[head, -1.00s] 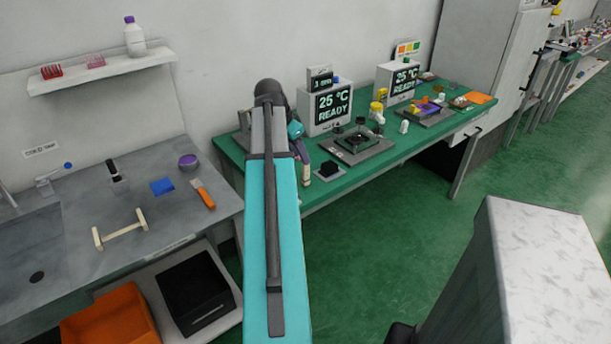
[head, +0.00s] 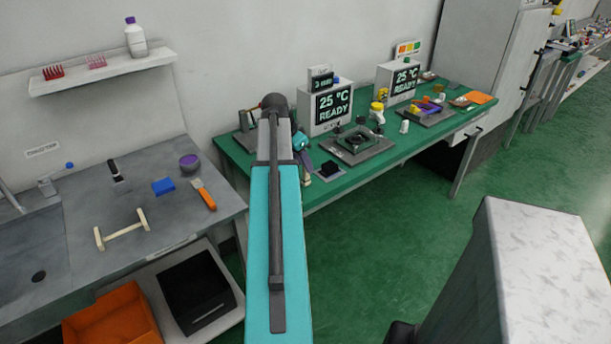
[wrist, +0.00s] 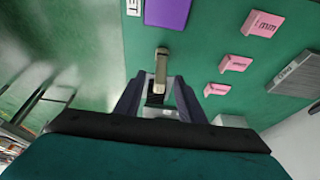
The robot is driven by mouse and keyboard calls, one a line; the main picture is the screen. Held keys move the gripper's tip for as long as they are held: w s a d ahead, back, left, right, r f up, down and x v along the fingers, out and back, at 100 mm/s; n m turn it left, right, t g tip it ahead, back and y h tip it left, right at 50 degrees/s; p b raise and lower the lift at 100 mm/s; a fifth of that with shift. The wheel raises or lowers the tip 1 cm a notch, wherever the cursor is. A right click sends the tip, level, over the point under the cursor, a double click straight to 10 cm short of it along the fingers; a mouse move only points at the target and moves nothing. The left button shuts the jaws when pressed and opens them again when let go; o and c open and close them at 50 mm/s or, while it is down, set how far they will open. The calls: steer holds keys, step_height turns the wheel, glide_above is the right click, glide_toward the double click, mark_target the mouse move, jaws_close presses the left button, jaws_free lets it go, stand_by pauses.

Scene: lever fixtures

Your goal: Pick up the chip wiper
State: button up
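In the wrist view, a slim beige-topped piece with a dark lower part (wrist: 161,68) lies in line between my gripper's fingers; it may be the chip wiper, but I cannot tell for sure. My gripper (wrist: 158,84) is open, with one finger on each side of this piece and narrow gaps showing. Whether a finger touches it lower down is unclear. In the head view my wrist and gripper (head: 305,160) are over the front left part of the green table (head: 345,190), mostly hidden behind my arm.
In the wrist view, several pink labelled blocks (wrist: 263,24) and a grey block (wrist: 294,76) are to the right, and a purple block (wrist: 167,12) is above. In the head view, a dark block (head: 329,171) and a display unit (head: 332,106) stand close right of my gripper.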

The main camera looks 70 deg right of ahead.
mark_target(306, 173)
steer(key=shift+p+x, duration=0.3)
steer(key=shift+x, duration=1.45)
steer(key=shift+w, duration=0.1)
steer(key=shift+c, duration=0.2)
jaws_close()
